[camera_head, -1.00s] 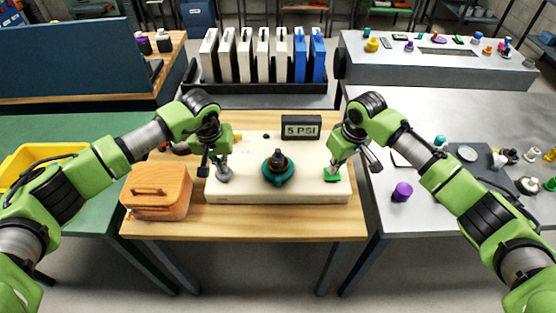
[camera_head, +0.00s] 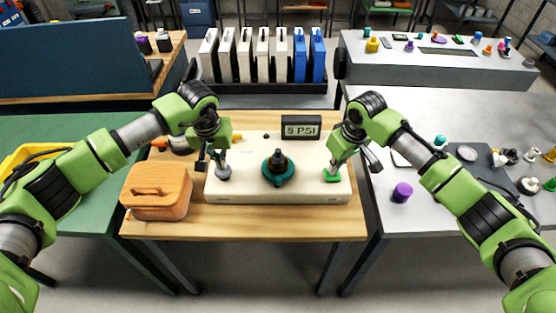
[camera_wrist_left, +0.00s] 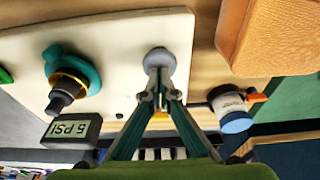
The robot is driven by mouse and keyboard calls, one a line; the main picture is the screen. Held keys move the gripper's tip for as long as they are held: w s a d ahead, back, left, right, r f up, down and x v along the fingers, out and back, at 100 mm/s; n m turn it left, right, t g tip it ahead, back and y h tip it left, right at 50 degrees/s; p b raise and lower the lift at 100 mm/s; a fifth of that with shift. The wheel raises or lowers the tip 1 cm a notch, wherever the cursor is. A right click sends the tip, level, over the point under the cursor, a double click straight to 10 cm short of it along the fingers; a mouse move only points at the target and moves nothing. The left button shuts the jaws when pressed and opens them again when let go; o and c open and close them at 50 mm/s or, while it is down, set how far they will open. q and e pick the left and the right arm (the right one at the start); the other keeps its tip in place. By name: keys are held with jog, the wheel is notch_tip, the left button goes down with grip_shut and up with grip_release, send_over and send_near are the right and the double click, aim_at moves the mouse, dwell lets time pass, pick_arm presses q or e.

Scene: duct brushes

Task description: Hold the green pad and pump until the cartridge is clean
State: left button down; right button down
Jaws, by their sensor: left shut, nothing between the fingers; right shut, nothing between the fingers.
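A cream-coloured box (camera_head: 250,190) lies on the wooden table. The green pad (camera_head: 332,178) is at its right end, and my right gripper (camera_head: 333,168) is shut with its tips at the pad. A grey round knob (camera_head: 223,175) is at the left end. My left gripper (camera_head: 221,163) is shut with its tips at this knob; the left wrist view shows the tips meeting at the knob (camera_wrist_left: 159,57). A teal fitting (camera_head: 278,172) with a dark nozzle stands between them. The display (camera_head: 301,126) reads 5 PSI. I cannot tell which part is the cartridge.
A wooden box (camera_head: 157,190) with a handle stands left of the cream box. A small bottle with a blue cap (camera_wrist_left: 234,115) is near my left gripper. A rack (camera_head: 262,95) of white and blue upright panels is behind. A purple cylinder (camera_head: 402,192) stands right.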

pick_arm(q)
jog(key=shift+f, duration=1.2)
jog(key=shift+r, duration=1.25)
notch_tip(320, 180, up, 7)
